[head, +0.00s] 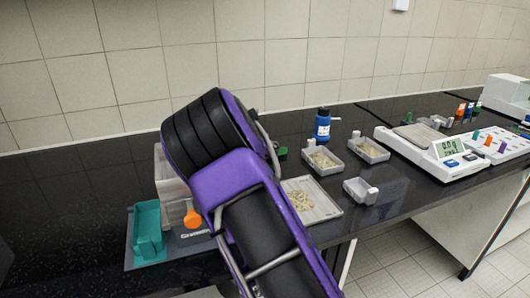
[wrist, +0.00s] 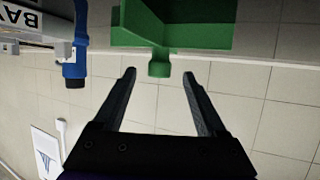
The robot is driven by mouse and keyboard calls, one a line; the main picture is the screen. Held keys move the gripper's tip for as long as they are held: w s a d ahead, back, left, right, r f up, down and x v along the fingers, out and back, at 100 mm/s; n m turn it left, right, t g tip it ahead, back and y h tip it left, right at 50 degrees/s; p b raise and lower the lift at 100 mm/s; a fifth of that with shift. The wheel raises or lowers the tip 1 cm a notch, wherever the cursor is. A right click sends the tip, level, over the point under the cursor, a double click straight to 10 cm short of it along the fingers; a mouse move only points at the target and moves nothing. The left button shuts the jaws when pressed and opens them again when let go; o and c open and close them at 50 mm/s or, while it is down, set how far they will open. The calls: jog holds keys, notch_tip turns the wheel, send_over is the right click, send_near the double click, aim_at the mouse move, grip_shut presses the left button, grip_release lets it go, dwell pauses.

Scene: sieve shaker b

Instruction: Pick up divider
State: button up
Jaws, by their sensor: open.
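No thing is plainly marked as the divider; a green, box-like piece (wrist: 172,24) with a short knob shows at the top of the wrist view and may be it. My gripper (wrist: 158,74) is open and empty, with its two dark fingers pointing toward that piece. The knob lies in line with the gap between the fingertips, and I see no contact. In the head view my arm hides my gripper, and only a small bit of green (head: 281,153) shows beside the arm.
A teal tray (head: 148,232) stands at the left front of the black bench. Small grey trays (head: 323,161), a blue bottle (head: 322,125) and a balance (head: 446,149) stand to the right. A blue piece (wrist: 75,50) is left of the fingers. The bench's far left is clear.

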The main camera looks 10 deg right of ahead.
jog(key=shift+x, duration=1.95)
jog(key=shift+s, duration=0.1)
grip_shut()
